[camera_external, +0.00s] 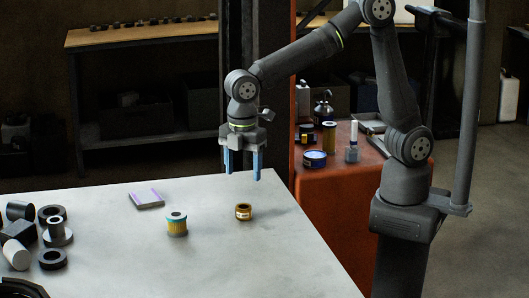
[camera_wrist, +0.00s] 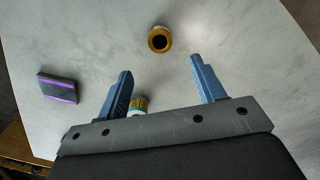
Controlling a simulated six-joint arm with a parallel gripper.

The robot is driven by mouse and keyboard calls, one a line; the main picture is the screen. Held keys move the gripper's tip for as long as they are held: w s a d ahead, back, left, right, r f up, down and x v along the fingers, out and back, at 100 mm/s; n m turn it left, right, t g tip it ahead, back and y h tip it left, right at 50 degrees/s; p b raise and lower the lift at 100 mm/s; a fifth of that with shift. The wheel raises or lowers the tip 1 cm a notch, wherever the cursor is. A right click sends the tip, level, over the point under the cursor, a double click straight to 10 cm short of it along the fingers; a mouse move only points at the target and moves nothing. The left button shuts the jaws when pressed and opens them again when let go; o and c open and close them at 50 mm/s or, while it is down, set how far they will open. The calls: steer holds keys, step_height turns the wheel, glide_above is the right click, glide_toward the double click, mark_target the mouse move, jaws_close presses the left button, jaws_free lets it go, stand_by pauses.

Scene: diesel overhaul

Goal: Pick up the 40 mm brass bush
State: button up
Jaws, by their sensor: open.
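The brass bush (camera_external: 243,212) is a short golden ring with a dark bore, standing on the light grey table. In the wrist view the bush (camera_wrist: 160,39) lies beyond the fingertips, between their lines, with its dark hole showing. My gripper (camera_external: 243,177) is open and empty, pointing down above the table. Its two blue fingers also show in the wrist view (camera_wrist: 160,66), spread apart. They do not touch the bush.
A yellow filter with a teal top (camera_external: 176,223) stands left of the bush; the gripper partly hides it in the wrist view (camera_wrist: 138,104). A dark pad with purple stripes (camera_external: 146,198) lies farther left. Several black and grey cylinders and rings (camera_external: 54,259) crowd the table's left end.

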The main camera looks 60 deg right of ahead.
mark_target(243, 206)
step_height(243, 206, down, 10)
steer(key=shift+r, duration=0.2)
stand_by(0.3)
steer(key=c, duration=1.2)
steer(key=shift+r, duration=0.15)
